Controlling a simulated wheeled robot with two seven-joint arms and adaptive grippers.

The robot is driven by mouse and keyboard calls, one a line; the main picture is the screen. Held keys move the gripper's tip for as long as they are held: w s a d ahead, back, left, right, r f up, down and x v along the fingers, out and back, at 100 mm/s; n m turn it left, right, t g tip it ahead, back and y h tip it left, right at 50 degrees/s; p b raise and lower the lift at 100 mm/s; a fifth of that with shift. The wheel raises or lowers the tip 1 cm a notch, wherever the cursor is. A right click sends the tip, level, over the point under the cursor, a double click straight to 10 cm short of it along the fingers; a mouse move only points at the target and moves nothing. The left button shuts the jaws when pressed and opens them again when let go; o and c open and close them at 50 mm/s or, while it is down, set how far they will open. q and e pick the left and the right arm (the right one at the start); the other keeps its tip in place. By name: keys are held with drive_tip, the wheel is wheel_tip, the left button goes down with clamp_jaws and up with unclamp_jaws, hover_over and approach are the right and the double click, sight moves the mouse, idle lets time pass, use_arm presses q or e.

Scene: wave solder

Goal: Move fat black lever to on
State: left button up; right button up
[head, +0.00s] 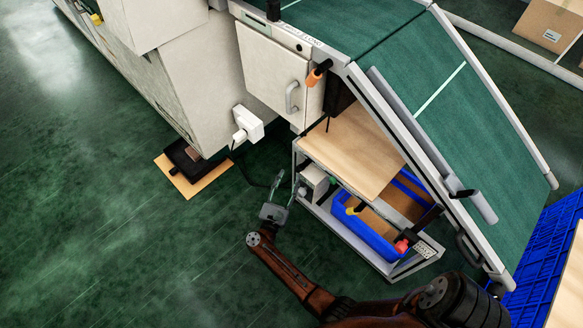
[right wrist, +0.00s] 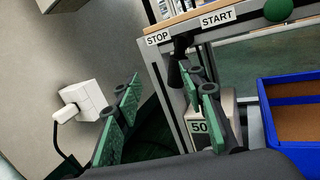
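A black lever (right wrist: 175,66) hangs on the grey frame of the bench in the right wrist view. It sits just below the STOP label (right wrist: 158,38) and START label (right wrist: 217,18). My right gripper (head: 286,183) is in front of the bench frame in the head view. In the right wrist view the right gripper (right wrist: 163,100) is open, its green-padded fingers spread apart with nothing held. The lever shows beyond the gap, close to the right finger; I cannot tell whether they touch. In the head view the lever is too small to make out. My left gripper is not in view.
A white box marked 50 (right wrist: 208,128) stands behind the right finger. A blue bin (head: 369,230) is on the lower shelf. A green ball-shaped knob (right wrist: 278,10) is at the upper right. A white socket box (head: 249,124) is on the machine.

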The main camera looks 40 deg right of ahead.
sight(298, 171)
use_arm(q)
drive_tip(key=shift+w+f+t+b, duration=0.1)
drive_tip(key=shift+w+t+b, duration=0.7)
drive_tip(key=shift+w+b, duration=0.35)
use_arm(e)
drive_tip(key=d+m+g, duration=0.1)
drive_tip(key=d+m, duration=0.1)
drive_tip(key=w+d+m+g, duration=0.1)
drive_tip(key=d+m, duration=0.1)
drive_tip(key=d+m+g, duration=0.2)
drive_tip(key=d, duration=0.1)
drive_tip(key=shift+w+f, duration=0.15)
drive_tip(key=shift+f, duration=0.2)
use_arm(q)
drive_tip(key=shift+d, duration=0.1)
use_arm(e)
clamp_jaws()
